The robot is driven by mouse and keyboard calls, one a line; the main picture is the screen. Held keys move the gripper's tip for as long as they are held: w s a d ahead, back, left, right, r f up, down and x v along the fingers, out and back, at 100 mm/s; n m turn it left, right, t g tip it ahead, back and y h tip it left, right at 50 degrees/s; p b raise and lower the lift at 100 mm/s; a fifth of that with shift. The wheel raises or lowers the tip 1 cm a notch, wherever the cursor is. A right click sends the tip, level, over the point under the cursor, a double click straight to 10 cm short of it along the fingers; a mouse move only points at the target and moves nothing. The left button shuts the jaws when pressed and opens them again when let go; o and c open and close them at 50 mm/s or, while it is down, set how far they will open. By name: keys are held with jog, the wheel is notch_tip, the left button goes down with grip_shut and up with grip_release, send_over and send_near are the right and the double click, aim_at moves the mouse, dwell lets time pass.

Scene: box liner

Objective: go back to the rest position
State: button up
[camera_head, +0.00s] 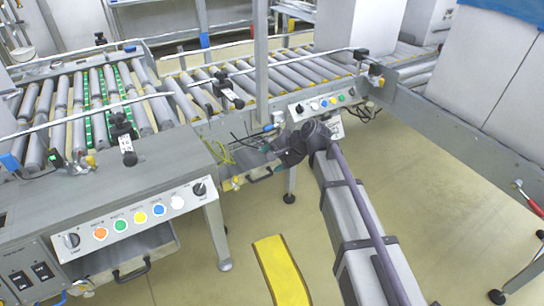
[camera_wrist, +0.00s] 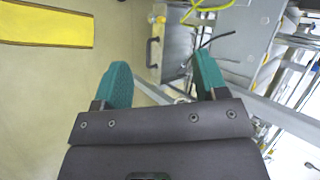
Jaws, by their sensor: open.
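My gripper (camera_wrist: 163,80) shows in the wrist view with its two teal fingers spread wide apart and nothing between them. In the head view my gripper (camera_head: 268,155) hangs at the end of my arm, in front of the conveyor frame's side near some loose cables. The dark wrist hides part of it there. The wrist camera looks past the fingers at the floor and the side of the metal frame.
A control panel (camera_head: 135,222) with coloured buttons is at the left, a second panel (camera_head: 322,105) behind my arm. Roller conveyors (camera_head: 270,78) run along the back. Large pale boxes (camera_head: 484,70) stand at right. Floor with a yellow stripe (camera_head: 281,270) is clear.

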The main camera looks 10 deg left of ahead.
jog(key=s+d+f+n+g+h, duration=0.1)
jog(key=s+d+f+n+h, duration=0.15)
jog(key=s+d, duration=0.6)
jog(key=s+d+f+n+h, duration=0.1)
jog(key=s+d+h, duration=0.3)
jog(key=d, duration=0.8)
jog(key=s+d+f+n+g+h, duration=0.1)
jog(key=s+d+h, duration=0.1)
jog(key=s+d, duration=0.75)
notch_tip(320, 180, up, 33)
jog(key=w+p, duration=0.2)
jog(key=p, duration=3.1)
jog(key=shift+w+d+r+p, duration=0.15)
jog(key=shift+w+d+p, duration=0.2)
